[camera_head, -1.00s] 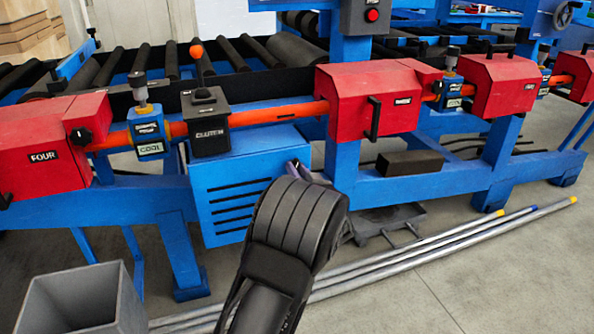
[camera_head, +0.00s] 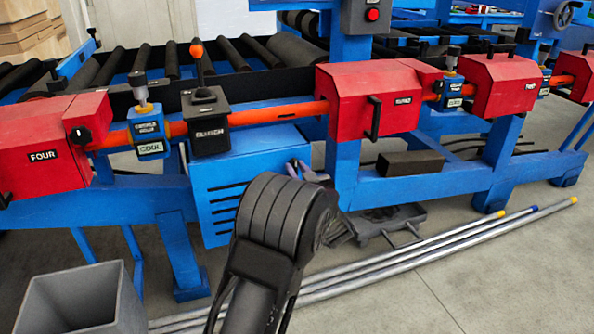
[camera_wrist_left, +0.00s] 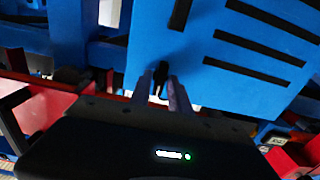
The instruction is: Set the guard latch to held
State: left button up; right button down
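My left gripper (camera_head: 306,172) is in front of the right edge of the slotted blue box, mostly hidden behind my own wrist. In the left wrist view its two fingers (camera_wrist_left: 165,88) stand apart, with a small dark piece showing between their tips. I cannot tell whether that piece is touched, or whether it is the guard latch. No legible label names a guard latch. The middle red cover (camera_head: 362,92) has a black upright handle (camera_head: 374,118). The left red cover, marked FOUR (camera_head: 45,155), has a black knob (camera_head: 80,136). My right gripper is not in view.
The slotted blue box (camera_head: 222,185) hangs under the orange pipe (camera_head: 280,113). Above it stands a black lever box (camera_head: 207,128) with an orange-tipped lever. Long grey pipes (camera_head: 430,255) lie on the floor. A grey bin (camera_head: 80,300) stands at the lower left.

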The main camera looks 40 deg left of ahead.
pick_arm(q)
jog(key=shift+o, duration=0.9)
jog(key=shift+d, duration=0.1)
jog(key=p+v, duration=0.2)
jog(key=v, duration=0.5)
jog(key=shift+s+d, duration=0.2)
jog(key=shift+d, duration=0.1)
